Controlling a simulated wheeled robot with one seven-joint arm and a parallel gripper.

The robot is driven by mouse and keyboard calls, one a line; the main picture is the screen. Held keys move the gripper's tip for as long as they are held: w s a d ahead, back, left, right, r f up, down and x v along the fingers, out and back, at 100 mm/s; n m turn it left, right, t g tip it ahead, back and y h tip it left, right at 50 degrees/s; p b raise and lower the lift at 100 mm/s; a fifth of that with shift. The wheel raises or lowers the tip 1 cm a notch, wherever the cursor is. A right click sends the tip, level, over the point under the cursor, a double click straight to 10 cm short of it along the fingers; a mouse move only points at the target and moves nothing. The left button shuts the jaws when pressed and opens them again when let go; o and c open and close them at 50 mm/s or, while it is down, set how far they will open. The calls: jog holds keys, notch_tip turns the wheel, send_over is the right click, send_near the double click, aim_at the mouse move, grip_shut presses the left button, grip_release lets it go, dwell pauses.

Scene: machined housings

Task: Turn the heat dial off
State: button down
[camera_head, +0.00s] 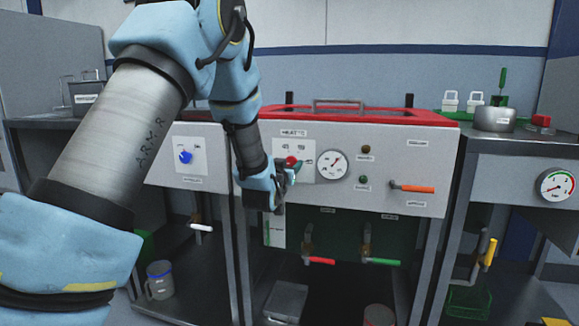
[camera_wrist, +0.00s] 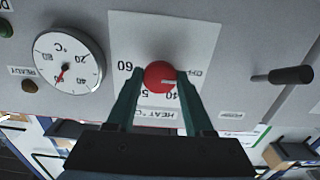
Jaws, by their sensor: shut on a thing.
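The red heat dial (camera_wrist: 158,72) sits on a white label plate marked 60, 50, 40 and OFF. In the wrist view a pale mark on the dial points right, roughly between 40 and OFF; its exact setting is hard to read. My gripper (camera_wrist: 159,80) is shut on the dial, with one dark green finger on each side. In the head view the red dial (camera_head: 291,161) shows just above my gripper (camera_head: 286,176), which partly hides the plate.
A round temperature gauge (camera_head: 332,165) sits beside the dial plate. An orange-handled lever (camera_head: 412,188) sticks out at the panel's right. Red (camera_head: 320,261) and green (camera_head: 382,261) valve handles are below. A blue knob (camera_head: 186,157) is on the left unit.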

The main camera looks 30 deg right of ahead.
jog(key=shift+f, duration=0.1)
jog(key=shift+c, duration=1.4)
grip_release()
jog(key=v, duration=1)
jog(key=shift+s+a, duration=0.3)
